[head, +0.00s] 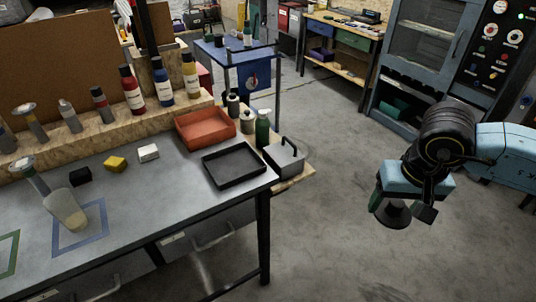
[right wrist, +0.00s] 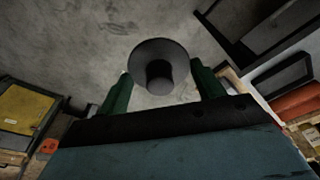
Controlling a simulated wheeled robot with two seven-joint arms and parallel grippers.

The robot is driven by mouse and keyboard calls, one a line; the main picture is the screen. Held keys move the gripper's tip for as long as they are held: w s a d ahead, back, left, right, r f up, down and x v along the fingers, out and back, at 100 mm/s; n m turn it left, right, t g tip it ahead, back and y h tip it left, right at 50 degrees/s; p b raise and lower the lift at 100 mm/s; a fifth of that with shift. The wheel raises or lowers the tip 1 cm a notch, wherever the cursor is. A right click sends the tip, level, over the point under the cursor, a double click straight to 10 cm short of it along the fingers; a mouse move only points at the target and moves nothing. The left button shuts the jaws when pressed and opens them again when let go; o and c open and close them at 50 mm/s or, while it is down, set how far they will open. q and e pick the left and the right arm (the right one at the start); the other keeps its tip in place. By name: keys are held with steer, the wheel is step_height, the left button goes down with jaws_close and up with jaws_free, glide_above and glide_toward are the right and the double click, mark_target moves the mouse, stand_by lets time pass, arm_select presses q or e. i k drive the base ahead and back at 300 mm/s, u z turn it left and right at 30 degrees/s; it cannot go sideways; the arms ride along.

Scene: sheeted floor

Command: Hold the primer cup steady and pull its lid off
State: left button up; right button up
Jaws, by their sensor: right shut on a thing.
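The primer cup (head: 66,213) is a pale beige, see-through cup. It stands at the left of the grey workbench, at a blue outlined square, and looks tilted in the head view. No lid shows on it. My right gripper (head: 400,206) is far to its right, over open floor. It is shut on a grey, round, flared lid (head: 393,215). In the right wrist view the lid (right wrist: 158,55), with a dark knob at its centre, sits between the two green fingers of my right gripper (right wrist: 163,88). My left gripper is not in view.
Small black, yellow and white blocks lie mid-bench. Bottles line the wooden shelf (head: 105,130). The floor (head: 330,225) beside the bench is clear.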

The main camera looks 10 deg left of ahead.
mark_target(62, 203)
steer(key=i, duration=0.65)
steer(key=u, duration=0.85)
steer(key=i, duration=0.35)
steer(key=u, duration=0.35)
